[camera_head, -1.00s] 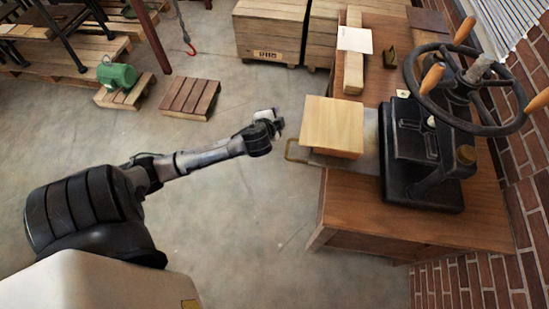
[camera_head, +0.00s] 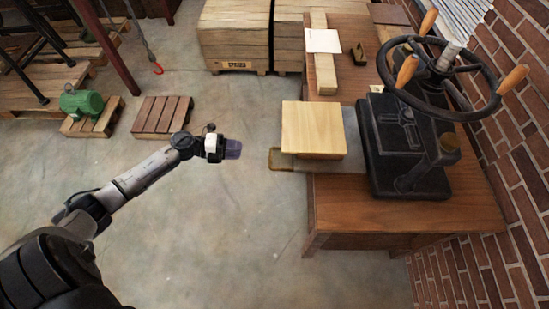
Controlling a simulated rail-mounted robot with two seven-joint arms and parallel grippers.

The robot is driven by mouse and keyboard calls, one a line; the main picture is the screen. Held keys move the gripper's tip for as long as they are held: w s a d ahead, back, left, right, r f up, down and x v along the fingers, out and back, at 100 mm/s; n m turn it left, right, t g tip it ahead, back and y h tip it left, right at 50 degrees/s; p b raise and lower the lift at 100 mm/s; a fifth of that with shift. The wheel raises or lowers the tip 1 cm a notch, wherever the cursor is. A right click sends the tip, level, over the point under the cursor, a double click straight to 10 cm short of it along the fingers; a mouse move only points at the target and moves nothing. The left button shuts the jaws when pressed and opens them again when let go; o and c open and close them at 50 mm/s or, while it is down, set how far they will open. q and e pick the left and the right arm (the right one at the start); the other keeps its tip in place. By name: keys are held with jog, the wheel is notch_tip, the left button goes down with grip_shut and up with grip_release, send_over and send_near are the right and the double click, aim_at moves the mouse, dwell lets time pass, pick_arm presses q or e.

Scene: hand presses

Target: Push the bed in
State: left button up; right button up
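The bed (camera_head: 352,140) is a grey metal plate that sticks out to the left from the black hand press (camera_head: 388,140). A pale wooden block (camera_head: 312,127) lies on it and hides much of it. A brass-coloured handle (camera_head: 275,160) is at the bed's left end, past the table edge. My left gripper (camera_head: 235,149) is left of the handle, with a gap between them, and its fingers point right toward the bed. It appears to hold nothing; its finger opening is too small to tell. My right gripper is not in view.
The press has a large wheel (camera_head: 385,62) with wooden grips above it. It stands on a wooden table (camera_head: 340,205) by a brick wall. A paper sheet (camera_head: 323,41) and a wooden beam (camera_head: 325,75) lie behind. The floor left of the table is clear near my arm.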

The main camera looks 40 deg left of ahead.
pick_arm(q)
jog(key=w+d+f+g+h, duration=0.1)
jog(key=w+d+f, duration=0.1)
jog(key=w+d, duration=0.5)
jog(key=d, duration=0.4)
jog(key=shift+w+d+f+m+b, duration=0.2)
jog(key=shift+d+f+m+b, duration=0.05)
jog(key=shift+f+m+b, duration=0.15)
jog(key=shift+c, duration=0.5)
grip_shut()
